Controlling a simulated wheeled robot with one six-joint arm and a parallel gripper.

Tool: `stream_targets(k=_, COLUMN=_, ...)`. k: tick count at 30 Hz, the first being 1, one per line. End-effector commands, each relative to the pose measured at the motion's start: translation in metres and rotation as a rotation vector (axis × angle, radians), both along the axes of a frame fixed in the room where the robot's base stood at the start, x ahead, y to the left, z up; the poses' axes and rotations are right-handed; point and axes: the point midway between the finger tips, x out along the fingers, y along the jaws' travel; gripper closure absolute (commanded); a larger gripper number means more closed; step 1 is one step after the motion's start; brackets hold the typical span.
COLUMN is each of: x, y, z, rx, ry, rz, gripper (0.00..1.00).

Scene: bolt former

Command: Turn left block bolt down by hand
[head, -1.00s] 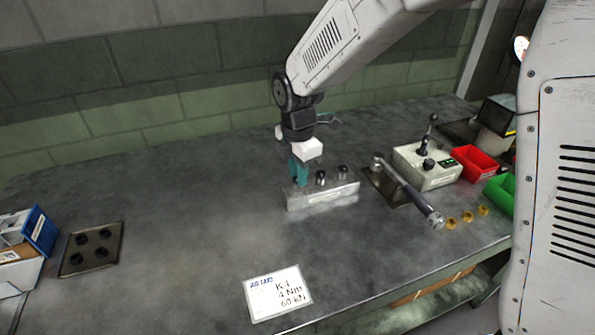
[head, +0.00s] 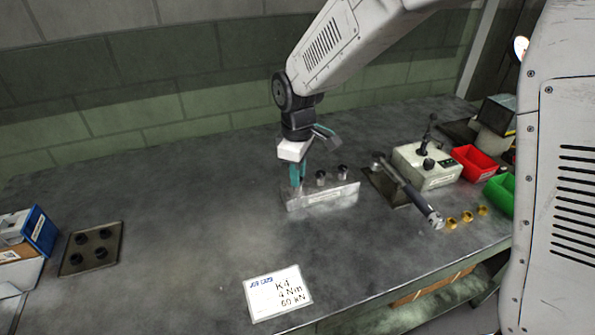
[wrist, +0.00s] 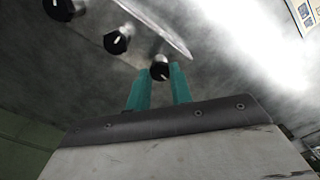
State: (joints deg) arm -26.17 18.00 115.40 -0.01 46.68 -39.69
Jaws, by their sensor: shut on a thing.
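The steel block (head: 325,196) stands on the bench with three dark-headed bolts in a row along its top. My gripper (head: 298,178), with teal fingers, points down at the block's left end. It is shut on the left block bolt (wrist: 160,71), whose black head with a white mark shows between the fingertips in the wrist view. In the head view the fingers mostly hide that bolt. The middle bolt (head: 321,178) and the right bolt (head: 343,171) stand free beside my gripper. The thread depth of the held bolt cannot be seen.
A torque wrench (head: 410,192) lies right of the block, near a grey device with a lever (head: 427,165). Red (head: 474,163) and green (head: 501,194) bins and brass pieces are farther right. A job card (head: 278,293) lies in front. A plate with dark pieces (head: 67,265) is at left.

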Motion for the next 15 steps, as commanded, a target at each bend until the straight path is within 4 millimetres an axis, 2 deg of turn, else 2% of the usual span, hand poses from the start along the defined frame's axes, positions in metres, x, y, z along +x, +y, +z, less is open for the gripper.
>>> stream_targets(k=12, x=0.0016, y=0.0008, z=0.0021, rx=0.003, ry=-0.005, rz=-0.388, gripper=0.99)
stream_targets(k=15, x=0.0015, y=0.0006, z=0.002, rx=0.003, ry=-0.004, rz=-0.424, gripper=0.99)
